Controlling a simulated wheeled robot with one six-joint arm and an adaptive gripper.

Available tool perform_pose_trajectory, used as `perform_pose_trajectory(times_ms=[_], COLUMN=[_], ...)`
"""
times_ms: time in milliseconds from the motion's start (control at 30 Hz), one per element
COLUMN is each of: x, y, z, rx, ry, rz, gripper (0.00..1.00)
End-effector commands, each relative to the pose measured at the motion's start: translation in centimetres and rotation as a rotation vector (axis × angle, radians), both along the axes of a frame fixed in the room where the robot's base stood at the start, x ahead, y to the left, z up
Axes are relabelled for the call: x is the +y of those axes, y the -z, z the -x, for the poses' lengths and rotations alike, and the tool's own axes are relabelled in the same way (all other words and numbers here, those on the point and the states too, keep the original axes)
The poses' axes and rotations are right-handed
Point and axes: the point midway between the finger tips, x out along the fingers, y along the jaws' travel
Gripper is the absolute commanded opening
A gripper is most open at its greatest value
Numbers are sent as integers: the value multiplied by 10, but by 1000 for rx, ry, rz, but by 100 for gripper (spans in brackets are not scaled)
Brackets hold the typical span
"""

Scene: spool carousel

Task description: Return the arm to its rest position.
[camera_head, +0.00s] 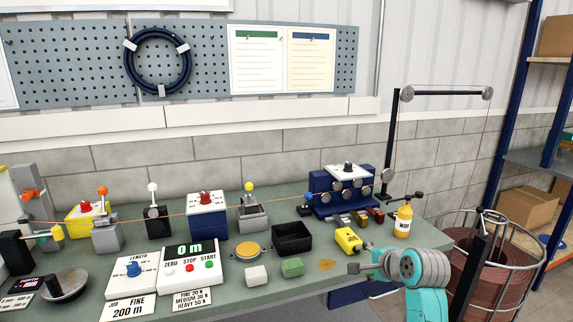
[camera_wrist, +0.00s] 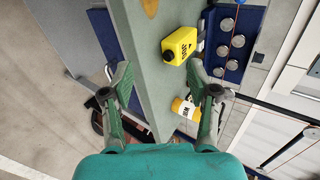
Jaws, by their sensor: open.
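My gripper (camera_head: 358,257) shows at the front right edge of the green workbench (camera_head: 330,262), at the end of my teal arm. In the wrist view my gripper (camera_wrist: 160,78) has its two fingers wide apart, with nothing between them but the view down to the bench. It is open and empty. A yellow block-shaped item (camera_head: 348,240) sits close behind the gripper in the head view and also shows beyond the fingers in the wrist view (camera_wrist: 180,45). An orange bottle (camera_head: 403,221) stands behind my arm; the wrist view shows it beside the right finger (camera_wrist: 184,108).
A blue roller unit (camera_head: 325,194) stands at the bench's back right. A wire basket with a copper-coloured coil (camera_head: 500,260) stands right of the bench.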

Motion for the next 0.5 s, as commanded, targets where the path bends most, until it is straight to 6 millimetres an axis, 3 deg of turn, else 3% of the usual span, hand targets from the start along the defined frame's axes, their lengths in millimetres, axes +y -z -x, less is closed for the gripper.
perform_pose_trajectory(times_ms=[267,500], x=[5,11], y=[66,140], z=[33,90], rx=[-42,-104], ry=[-24,-60], rz=[79,206], gripper=[60,60])
